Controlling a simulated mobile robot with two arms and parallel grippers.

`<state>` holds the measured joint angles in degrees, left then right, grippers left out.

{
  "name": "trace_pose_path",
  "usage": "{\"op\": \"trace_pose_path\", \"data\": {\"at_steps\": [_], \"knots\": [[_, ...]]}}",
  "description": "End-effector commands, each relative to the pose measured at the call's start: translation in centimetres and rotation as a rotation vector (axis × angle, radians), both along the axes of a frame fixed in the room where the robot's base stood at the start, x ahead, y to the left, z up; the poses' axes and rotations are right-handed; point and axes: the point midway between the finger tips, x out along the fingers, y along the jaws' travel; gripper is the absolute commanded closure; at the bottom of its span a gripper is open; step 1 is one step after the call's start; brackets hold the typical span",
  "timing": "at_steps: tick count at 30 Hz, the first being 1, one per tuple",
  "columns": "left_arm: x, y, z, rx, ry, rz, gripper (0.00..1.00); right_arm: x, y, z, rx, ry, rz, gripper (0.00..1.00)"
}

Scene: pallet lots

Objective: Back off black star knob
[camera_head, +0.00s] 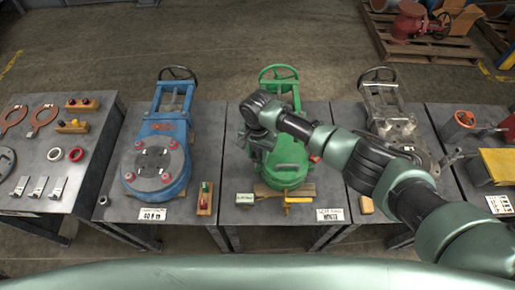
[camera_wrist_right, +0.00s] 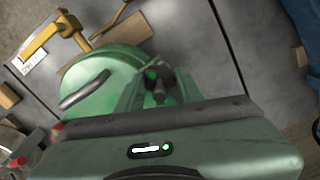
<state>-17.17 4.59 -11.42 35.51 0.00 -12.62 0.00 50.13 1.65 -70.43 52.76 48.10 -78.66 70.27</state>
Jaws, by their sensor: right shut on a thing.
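A green valve (camera_head: 289,165) stands on the middle table in the head view. My right gripper (camera_head: 258,152) is over its upper left part, pointing down, and my wrist hides much of that area. In the right wrist view the fingers of my right gripper (camera_wrist_right: 160,90) are closed around a small dark piece, the black star knob (camera_wrist_right: 159,92), at the green valve (camera_wrist_right: 113,72). The knob's outline is mostly hidden between the fingers. In the head view the knob is hidden behind my wrist. My left gripper is not in view.
A blue valve (camera_head: 158,155) stands to the left and a grey metal valve (camera_head: 391,115) to the right, partly behind my right arm. A yellow tool (camera_head: 297,199) and a white label (camera_head: 330,214) lie at the middle table's front. Gaps separate the tables.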

Motion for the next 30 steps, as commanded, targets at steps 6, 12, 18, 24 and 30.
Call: {"op": "trace_pose_path", "data": {"at_steps": [6, 12, 18, 24, 30], "knots": [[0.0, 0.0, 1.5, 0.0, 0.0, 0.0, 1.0, -0.1, 0.1, 0.2, 0.0, 0.003, 0.201, 1.0], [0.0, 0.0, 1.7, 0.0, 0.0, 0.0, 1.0, 0.0, 0.0, 0.1, 0.0, 0.002, 0.392, 1.0], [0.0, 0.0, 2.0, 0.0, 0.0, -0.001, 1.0, 0.0, 0.0, 0.1, 0.002, 0.002, 0.583, 1.0], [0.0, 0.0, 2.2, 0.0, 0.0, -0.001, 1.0, 0.0, 0.1, 0.1, 0.002, 0.001, 0.774, 1.0], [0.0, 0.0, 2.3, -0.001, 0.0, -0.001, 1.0, 0.0, 0.0, 0.1, 0.001, 0.0, 0.963, 1.0]]}}
